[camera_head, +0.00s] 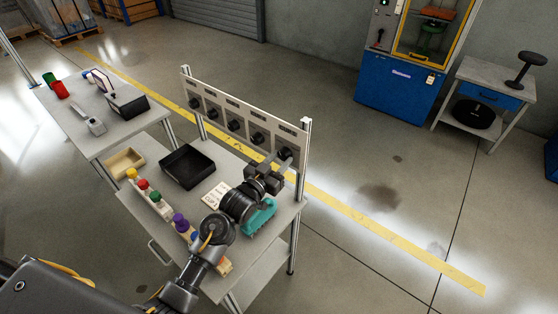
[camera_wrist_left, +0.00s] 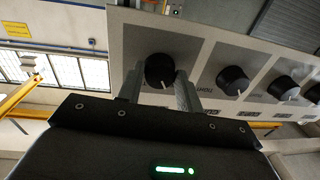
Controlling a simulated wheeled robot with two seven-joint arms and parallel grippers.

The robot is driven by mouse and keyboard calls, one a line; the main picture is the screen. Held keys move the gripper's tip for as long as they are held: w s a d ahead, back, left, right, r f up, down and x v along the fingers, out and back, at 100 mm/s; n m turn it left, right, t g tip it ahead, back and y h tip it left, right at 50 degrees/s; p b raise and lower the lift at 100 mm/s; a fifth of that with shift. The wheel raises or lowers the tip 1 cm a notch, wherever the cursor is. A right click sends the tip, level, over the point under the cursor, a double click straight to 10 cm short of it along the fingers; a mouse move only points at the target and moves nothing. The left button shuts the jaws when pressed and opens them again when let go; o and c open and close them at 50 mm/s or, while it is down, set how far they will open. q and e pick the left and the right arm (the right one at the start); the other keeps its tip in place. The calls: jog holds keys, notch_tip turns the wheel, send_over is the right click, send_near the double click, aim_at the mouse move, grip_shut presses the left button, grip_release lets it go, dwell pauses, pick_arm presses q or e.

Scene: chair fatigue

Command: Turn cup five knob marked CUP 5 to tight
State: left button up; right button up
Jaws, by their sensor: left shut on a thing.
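The control panel (camera_head: 246,122) stands upright along the back edge of the workbench, with a row of black knobs. My left gripper (camera_head: 281,161) is at the rightmost knob (camera_head: 285,152) in the head view. In the left wrist view, my left gripper's two fingers (camera_wrist_left: 160,88) are shut on that knob (camera_wrist_left: 158,70), one on each side. A white pointer mark shows on the knob, aimed toward the bottom of the wrist picture. My right gripper is not in view.
On the bench are a black tray (camera_head: 188,165), a wooden box (camera_head: 126,162), a rack of coloured-cap bottles (camera_head: 156,200) and a teal object (camera_head: 262,218) under my left arm. Another knob (camera_wrist_left: 232,80) sits close beside the held one. Metal posts flank the panel.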

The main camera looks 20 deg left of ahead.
pick_arm(q)
jog(key=m, duration=0.3)
jog(key=shift+a+m, duration=0.1)
jog(key=shift+m, duration=0.3)
jog(key=m, duration=0.3)
jog(key=shift+m, duration=0.4)
jog(key=m+h, duration=0.1)
jog(key=m, duration=0.3)
jog(key=shift+w+a+m, duration=0.1)
jog(key=shift+a+m, duration=0.05)
jog(key=shift+m, duration=0.25)
jog(key=shift+m+h+b, duration=0.35)
jog(key=shift+m+h, duration=0.05)
jog(key=shift+m, duration=1.5)
jog(key=o, duration=1)
